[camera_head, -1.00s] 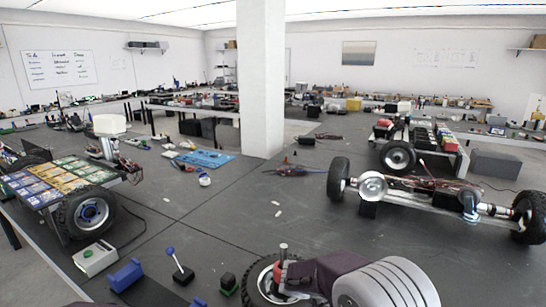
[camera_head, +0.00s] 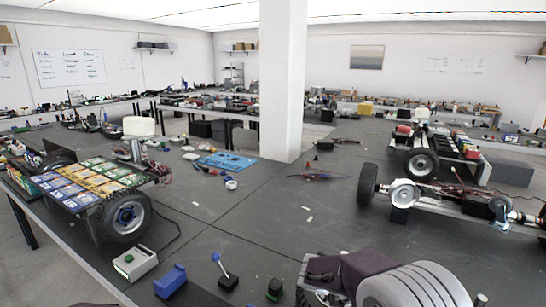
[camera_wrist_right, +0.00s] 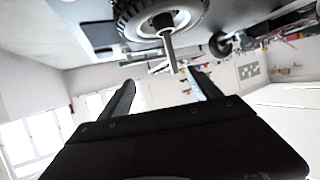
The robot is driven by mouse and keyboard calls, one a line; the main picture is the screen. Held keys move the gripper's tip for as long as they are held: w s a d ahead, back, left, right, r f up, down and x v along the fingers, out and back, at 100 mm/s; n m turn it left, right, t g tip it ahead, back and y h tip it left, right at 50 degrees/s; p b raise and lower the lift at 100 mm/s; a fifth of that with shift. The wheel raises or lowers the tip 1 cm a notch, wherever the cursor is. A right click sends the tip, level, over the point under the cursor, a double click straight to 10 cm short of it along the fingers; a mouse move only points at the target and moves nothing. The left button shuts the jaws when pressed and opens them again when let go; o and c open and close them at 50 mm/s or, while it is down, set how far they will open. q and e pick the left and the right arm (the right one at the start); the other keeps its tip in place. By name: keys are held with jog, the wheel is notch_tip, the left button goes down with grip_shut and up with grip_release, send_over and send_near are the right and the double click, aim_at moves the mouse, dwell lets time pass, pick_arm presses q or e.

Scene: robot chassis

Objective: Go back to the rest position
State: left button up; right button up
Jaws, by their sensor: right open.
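My right gripper (camera_wrist_right: 162,82) is open in the right wrist view, with its two dark fingers spread apart and nothing gripped. A black-tyred wheel (camera_wrist_right: 196,8) with a light hub and a grey axle (camera_wrist_right: 169,52) shows past the fingertips; the axle's end appears between them, but I cannot tell how far off it is. In the head view my right arm (camera_head: 345,268), dark maroon with pale round parts, is at the bottom and hides most of a wheel there. My left gripper is not in view.
A wheeled chassis with coloured boards (camera_head: 90,182) stands at left. Another chassis (camera_head: 450,195) is at right, with one more behind it. A blue mat (camera_head: 228,161) lies near the pillar (camera_head: 283,80). Small blue, black and green parts sit at the front edge. The table's middle is mostly clear.

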jog(key=s+d+f+g+y, duration=0.2)
jog(key=s+d+f+y, duration=0.15)
jog(key=s, duration=0.35)
jog(key=s+a+f+n+y, duration=0.4)
jog(key=s+a+f, duration=0.1)
jog(key=f, duration=0.2)
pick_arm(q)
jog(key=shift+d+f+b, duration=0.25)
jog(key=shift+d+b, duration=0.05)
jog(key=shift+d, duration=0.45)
pick_arm(e)
jog(key=w+a+f+n+t+y, duration=0.2)
jog(key=a+f+n+t+y, duration=0.2)
jog(key=a+n, duration=0.5)
jog(key=f+n+y, duration=0.2)
jog(key=n, duration=0.4)
jog(key=shift+w+a, duration=0.25)
jog(key=shift+a, duration=0.15)
